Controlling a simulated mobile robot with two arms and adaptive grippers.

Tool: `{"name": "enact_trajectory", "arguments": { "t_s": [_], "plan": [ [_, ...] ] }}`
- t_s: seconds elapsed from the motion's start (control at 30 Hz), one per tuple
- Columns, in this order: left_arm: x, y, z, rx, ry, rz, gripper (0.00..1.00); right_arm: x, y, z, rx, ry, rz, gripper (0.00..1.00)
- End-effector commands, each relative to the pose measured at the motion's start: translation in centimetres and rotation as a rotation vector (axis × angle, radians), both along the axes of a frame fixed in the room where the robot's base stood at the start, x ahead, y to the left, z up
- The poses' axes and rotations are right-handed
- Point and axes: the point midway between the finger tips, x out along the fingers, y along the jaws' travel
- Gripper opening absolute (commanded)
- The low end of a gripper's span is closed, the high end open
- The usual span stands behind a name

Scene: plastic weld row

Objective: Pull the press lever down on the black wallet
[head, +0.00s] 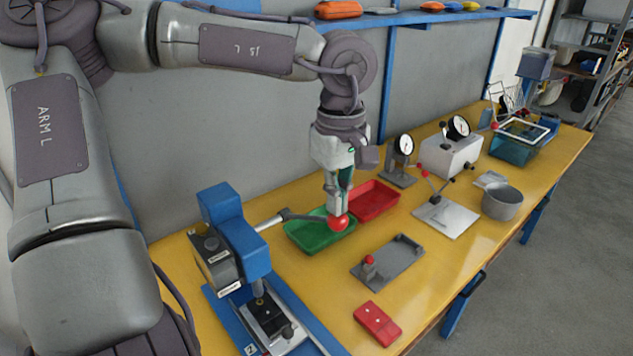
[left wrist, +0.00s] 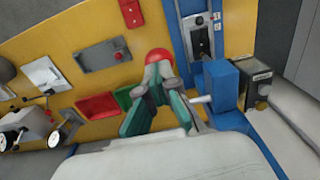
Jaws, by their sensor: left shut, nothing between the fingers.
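The blue press (head: 232,235) stands at the near left of the yellow table. Its lever (head: 300,215) sticks out to the right, roughly level, and ends in a red ball knob (head: 338,223). The black wallet (head: 266,316) lies in the press bed under the ram; it also shows in the left wrist view (left wrist: 201,42). My left gripper (head: 337,207) points down with its fingers shut and empty, the tips right at the top of the knob. In the left wrist view the knob (left wrist: 159,55) shows just beyond the fingertips; whether they touch I cannot tell. My right gripper is out of view.
A green tray (head: 305,244) and a red tray (head: 393,201) lie below and behind the knob. A grey fixture plate (head: 385,268) and a red case (head: 377,323) lie nearer the front edge. Gauges and a grey pot (head: 502,203) stand farther right.

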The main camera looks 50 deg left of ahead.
Motion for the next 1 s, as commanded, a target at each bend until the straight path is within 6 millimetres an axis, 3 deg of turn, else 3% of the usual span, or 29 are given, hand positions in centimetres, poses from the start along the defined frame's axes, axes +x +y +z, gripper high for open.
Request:
{"name": "enact_trajectory", "arguments": {
  "t_s": [0.03, 0.53, 1.0],
  "plan": [
    [0.0, 0.2, 1.1, -0.001, -0.001, 0.001, 0.0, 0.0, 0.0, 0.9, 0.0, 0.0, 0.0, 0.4],
    [0.2, 2.1, 6.7, -0.001, -0.001, 0.0, 0.0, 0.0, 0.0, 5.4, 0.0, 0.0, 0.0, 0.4],
    [0.2, 2.4, 7.3, 0.0, 0.0, -0.001, 0.0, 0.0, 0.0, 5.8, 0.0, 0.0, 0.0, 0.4]
  ]
}}
